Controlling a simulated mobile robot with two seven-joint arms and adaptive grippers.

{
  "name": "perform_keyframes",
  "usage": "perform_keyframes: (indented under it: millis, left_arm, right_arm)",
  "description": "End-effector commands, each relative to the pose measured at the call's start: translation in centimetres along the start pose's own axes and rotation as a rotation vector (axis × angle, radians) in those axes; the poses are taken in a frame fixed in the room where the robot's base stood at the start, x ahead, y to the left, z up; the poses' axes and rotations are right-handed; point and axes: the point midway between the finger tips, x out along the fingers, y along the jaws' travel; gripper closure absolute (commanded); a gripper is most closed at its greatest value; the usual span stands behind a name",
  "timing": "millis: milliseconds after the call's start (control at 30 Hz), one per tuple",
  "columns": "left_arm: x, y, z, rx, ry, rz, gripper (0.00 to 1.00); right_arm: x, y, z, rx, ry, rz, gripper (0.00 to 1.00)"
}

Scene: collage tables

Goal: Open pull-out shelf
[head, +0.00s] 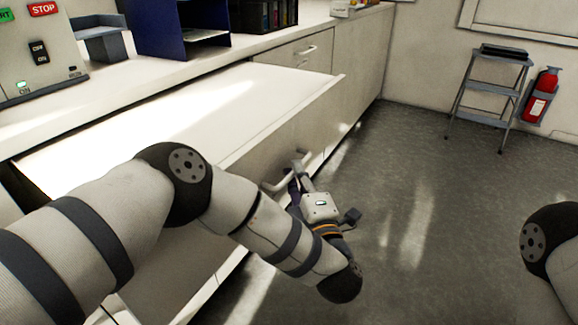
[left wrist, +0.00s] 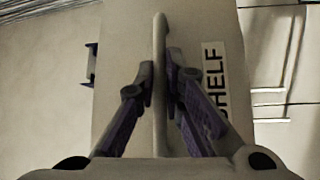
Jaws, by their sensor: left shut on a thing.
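The pull-out shelf (head: 215,110) is a white board that stands out from the counter in the head view. Its front panel carries a pale bar handle (head: 312,160). My left gripper (head: 297,175) is at this handle, with its fingers around the bar. In the left wrist view the handle (left wrist: 159,50) runs upright between the two fingers of my left gripper (left wrist: 160,85), which is shut on it. A label reading "HELF" (left wrist: 214,80) shows on the panel beside it, partly hidden by a finger. My right gripper is out of view; part of my right arm shows at the right edge.
A control box with a STOP button (head: 42,9), a blue organizer (head: 165,30) and dark binders (head: 262,14) stand on the counter. A step stool (head: 490,85) and a red fire extinguisher (head: 541,95) are by the far wall. The grey floor (head: 420,190) between is clear.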

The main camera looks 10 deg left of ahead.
Motion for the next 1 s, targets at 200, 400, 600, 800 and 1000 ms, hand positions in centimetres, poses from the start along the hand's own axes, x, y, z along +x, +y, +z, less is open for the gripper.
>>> perform_keyframes:
  millis: [200,400,600,800,1000]
  left_arm:
    - [-0.2,0.1,0.1,-0.001,-0.002,0.001,1.00]
    - [-0.2,0.0,0.1,-0.001,-0.002,0.001,0.88]
    - [-0.2,0.0,0.1,-0.001,-0.002,0.000,0.70]
    - [-0.4,0.0,0.1,-0.001,-0.002,0.000,0.70]
    - [-3.9,0.1,0.8,0.000,-0.023,-0.003,0.70]
  right_arm:
    - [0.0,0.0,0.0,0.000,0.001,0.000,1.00]
    - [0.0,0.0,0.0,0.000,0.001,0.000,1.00]
    - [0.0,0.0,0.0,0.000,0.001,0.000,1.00]
    - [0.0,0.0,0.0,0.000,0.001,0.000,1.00]
    - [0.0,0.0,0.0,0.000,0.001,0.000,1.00]
